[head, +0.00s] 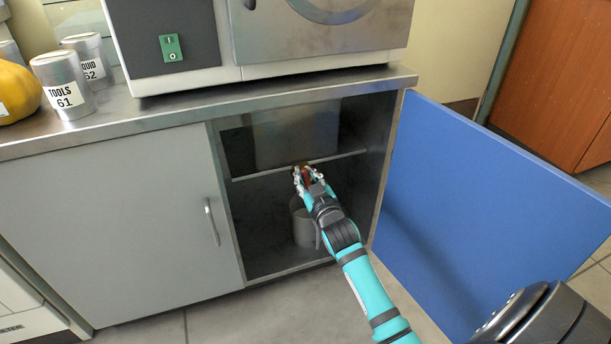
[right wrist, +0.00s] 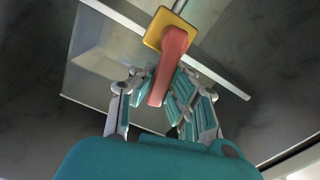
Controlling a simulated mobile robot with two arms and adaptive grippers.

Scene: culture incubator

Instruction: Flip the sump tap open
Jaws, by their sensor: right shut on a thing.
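The sump tap has a red lever (right wrist: 170,68) on a yellow square base (right wrist: 171,29), seen in the right wrist view. In the head view a small reddish part of the tap (head: 306,171) shows inside the open cupboard, mostly hidden by the gripper. My right gripper (head: 303,178) reaches into the cupboard at the tap. In the right wrist view its fingers (right wrist: 160,92) are on either side of the red lever and shut on it. My left gripper is not in view.
A grey cylindrical container (head: 303,228) stands on the cupboard floor below the tap. A blue door (head: 470,200) stands open at the right of the cupboard, beside my arm. A metal shelf edge (head: 265,172) crosses inside. A closed grey door (head: 110,215) is at left.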

